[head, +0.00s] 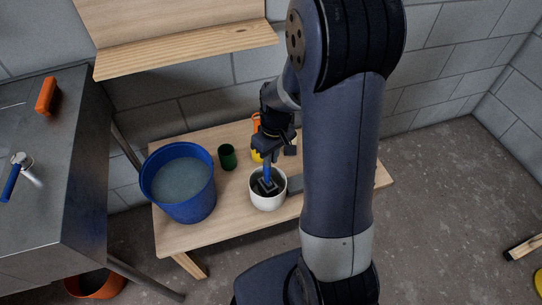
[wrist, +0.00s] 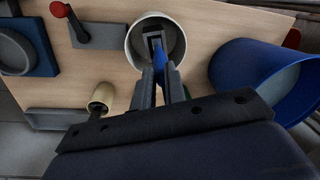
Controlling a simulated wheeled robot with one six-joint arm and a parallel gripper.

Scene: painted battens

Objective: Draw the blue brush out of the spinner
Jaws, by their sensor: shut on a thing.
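The spinner shows as a white round pot (head: 267,201) on the wooden bench, with a dark inside and a grey square piece in it. It also shows in the wrist view (wrist: 133,48). The blue brush (head: 267,174) stands roughly upright, its lower end inside the pot and its handle rising above the rim. In the wrist view the blue handle (wrist: 159,60) shows between the fingers. My gripper (head: 266,156) is above the pot, shut on the blue handle; its fingers also show in the wrist view (wrist: 165,80). The bristles are hidden.
A blue bucket of greyish liquid (head: 180,180) stands left of the pot, with a green cup (head: 227,157) behind. A red-knobbed crank (wrist: 70,22) on a grey base is beside the pot. A steel table (head: 60,150) is at the left; a wooden shelf (head: 185,50) hangs above.

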